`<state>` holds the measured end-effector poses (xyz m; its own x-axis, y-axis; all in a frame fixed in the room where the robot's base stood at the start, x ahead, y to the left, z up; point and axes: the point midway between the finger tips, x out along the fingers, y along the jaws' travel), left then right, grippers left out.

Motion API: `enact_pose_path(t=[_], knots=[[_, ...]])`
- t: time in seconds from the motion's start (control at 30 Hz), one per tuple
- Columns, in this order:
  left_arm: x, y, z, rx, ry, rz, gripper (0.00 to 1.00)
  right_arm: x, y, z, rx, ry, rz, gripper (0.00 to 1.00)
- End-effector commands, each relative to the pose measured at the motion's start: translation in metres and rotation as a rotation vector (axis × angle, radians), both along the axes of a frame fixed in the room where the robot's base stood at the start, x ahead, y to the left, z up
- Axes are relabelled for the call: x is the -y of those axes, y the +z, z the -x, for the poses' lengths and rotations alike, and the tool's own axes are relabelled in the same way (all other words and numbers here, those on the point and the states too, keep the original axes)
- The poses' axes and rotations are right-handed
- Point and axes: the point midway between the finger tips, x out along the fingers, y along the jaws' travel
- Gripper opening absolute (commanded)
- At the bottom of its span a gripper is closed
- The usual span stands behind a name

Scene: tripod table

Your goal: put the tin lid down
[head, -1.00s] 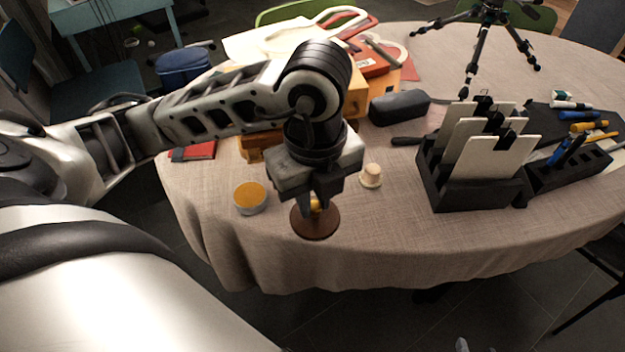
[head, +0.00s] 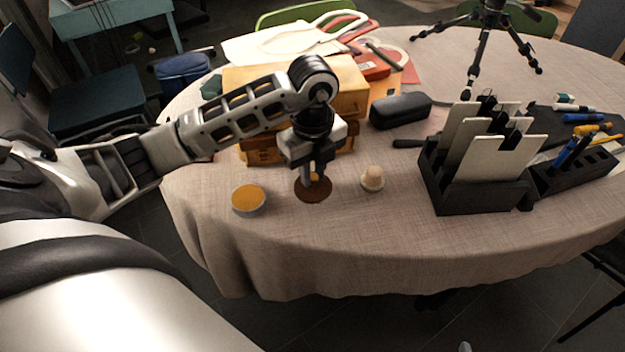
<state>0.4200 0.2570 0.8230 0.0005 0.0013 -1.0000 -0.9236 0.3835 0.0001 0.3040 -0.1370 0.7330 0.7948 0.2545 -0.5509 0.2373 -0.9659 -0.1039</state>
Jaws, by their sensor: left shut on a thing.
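The tin lid is a round brown disc (head: 314,192) with a small yellowish knob on top. My left gripper (head: 314,176) points down from above and is shut on the knob, with the lid lying flat below the fingers. The lid is over the cloth near the table's front left; I cannot tell whether it touches the cloth. A round, low tin (head: 248,200) with an orange-yellow top stands to the left of the lid, apart from it. My right gripper is not in view.
Behind the gripper is a yellow wooden box (head: 345,85). A black case (head: 400,110) and a black rack (head: 475,195) stand farther right. The cloth (head: 320,245) in front is clear.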

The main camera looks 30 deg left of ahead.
Motion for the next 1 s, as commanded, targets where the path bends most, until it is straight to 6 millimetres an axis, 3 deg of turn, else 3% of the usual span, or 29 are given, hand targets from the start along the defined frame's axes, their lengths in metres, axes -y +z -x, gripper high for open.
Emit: enact_pose_path(t=[0.3,0.63,0.67,0.73,1.0], knots=[[-0.002,-0.036,-0.002,-0.002,0.000,0.000,0.00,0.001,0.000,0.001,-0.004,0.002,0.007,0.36],[-0.002,-0.039,-0.003,-0.001,0.000,0.000,0.00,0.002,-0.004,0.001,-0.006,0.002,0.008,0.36],[-0.002,-0.039,-0.003,-0.001,0.000,0.000,0.21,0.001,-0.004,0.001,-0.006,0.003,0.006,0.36],[-0.002,-0.039,-0.003,-0.001,0.000,0.000,0.40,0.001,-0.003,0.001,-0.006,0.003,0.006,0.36],[-0.002,-0.038,-0.003,0.000,0.000,0.000,0.40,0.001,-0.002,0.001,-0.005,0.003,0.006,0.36]])
